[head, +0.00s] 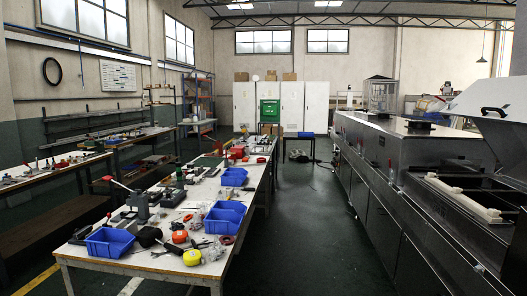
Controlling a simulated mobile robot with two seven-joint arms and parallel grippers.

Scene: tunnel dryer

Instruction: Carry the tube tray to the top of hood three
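I cannot make out a tube tray for certain in the head view. The tunnel dryer, a long metal machine (400,190), runs along the right side. Its hoods (445,150) are steel covers in a row, and I see no numbers on them, so I cannot tell which is hood three. A wire-sided box (381,95) stands on top towards the far end. At the near right a lid is raised, and a pale bar (462,198) lies in the open section. Neither of my grippers is in view.
A long white workbench (125,262) on the left holds blue bins (110,241), tools and tape rolls. A dark green floor aisle (305,230) lies clear between bench and dryer. A small table with a blue item (305,134) and white cabinets (292,105) stand at the back.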

